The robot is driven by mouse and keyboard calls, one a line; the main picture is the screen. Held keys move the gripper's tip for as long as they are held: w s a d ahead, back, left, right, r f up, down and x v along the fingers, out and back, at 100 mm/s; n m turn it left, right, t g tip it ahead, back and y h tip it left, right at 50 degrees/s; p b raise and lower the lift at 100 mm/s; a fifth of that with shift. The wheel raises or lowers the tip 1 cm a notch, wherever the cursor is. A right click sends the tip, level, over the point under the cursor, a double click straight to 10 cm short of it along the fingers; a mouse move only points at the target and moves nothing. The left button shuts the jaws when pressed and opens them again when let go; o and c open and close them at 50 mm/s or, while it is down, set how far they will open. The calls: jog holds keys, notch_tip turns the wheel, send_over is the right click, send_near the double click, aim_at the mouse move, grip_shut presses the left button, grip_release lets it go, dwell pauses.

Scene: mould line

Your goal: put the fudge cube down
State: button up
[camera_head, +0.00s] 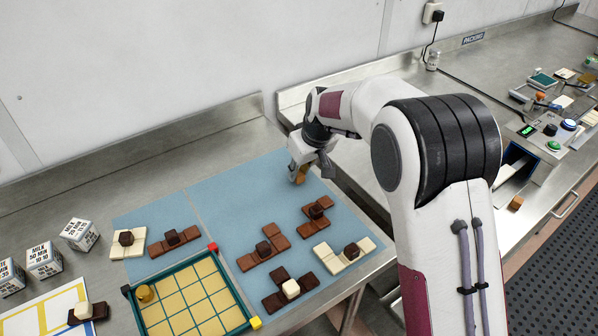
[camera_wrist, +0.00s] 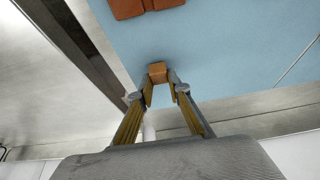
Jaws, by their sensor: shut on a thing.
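The fudge cube (camera_wrist: 158,70) is a small orange-brown block. In the wrist view it sits between the two fingertips of my gripper (camera_wrist: 159,83), which is shut on it. In the head view the cube (camera_head: 300,178) shows under my gripper (camera_head: 301,170), over the far right part of the blue mat (camera_head: 250,195). The fingers partly hide the cube there. I cannot tell whether its underside touches the mat.
A gridded tray (camera_head: 176,261) holds a gold piece. Printed boxes (camera_head: 79,234) stand left. The mat around the cube is clear.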

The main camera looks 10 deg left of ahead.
jog(key=shift+f, duration=0.35)
jog(key=shift+f, duration=0.15)
jog(key=o, duration=0.8)
jog(key=v, duration=1.2)
jog(key=shift+r, duration=0.2)
dwell(0.5)
